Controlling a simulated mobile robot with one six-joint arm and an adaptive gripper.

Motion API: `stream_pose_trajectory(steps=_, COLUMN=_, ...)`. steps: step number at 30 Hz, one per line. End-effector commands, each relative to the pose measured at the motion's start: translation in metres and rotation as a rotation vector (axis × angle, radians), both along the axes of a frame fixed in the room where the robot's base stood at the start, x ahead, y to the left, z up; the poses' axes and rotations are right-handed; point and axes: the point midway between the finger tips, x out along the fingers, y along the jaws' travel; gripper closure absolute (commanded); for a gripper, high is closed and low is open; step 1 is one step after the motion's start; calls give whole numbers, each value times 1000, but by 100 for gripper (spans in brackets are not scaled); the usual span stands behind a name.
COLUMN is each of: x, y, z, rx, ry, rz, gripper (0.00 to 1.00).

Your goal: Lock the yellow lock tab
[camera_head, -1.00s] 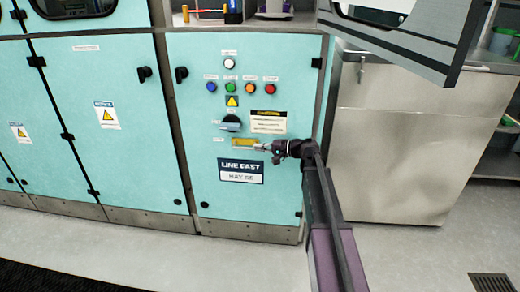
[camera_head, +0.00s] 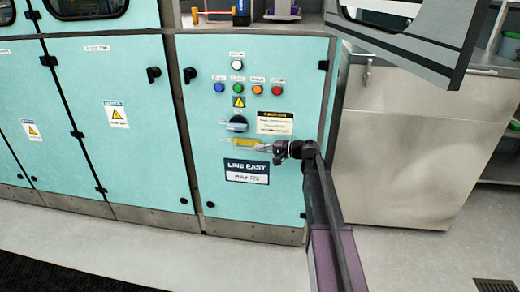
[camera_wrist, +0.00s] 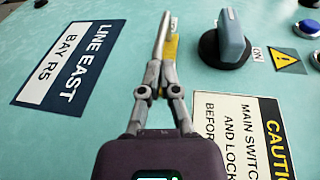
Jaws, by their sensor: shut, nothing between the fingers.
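The yellow lock tab (camera_head: 243,142) is a flat yellow piece on the teal cabinet door, just below the rotary main switch (camera_head: 237,124). In the wrist view a yellow part (camera_wrist: 171,48) shows behind and beside my fingertips, partly hidden by them. My gripper (camera_head: 264,147) comes from the right, its fingers shut and empty, their tips at the right end of the tab. In the wrist view the gripper (camera_wrist: 161,38) points up the picture. I cannot tell whether the tips touch the tab. The switch (camera_wrist: 231,42) has a grey handle on a black base.
The "LINE EAST" sign (camera_head: 247,171) is below the tab and the caution label (camera_head: 275,122) is above right. Coloured buttons (camera_head: 257,89) sit higher on the door. A steel cabinet (camera_head: 403,150) stands at right. The floor in front is clear.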

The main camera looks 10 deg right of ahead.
Motion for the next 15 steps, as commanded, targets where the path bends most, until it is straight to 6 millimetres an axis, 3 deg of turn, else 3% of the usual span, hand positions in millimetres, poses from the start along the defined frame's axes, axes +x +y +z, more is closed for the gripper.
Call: stream_pose_trajectory(steps=15, x=-39, y=-66, z=15, rx=-3, ry=1, rz=-7, gripper=100)
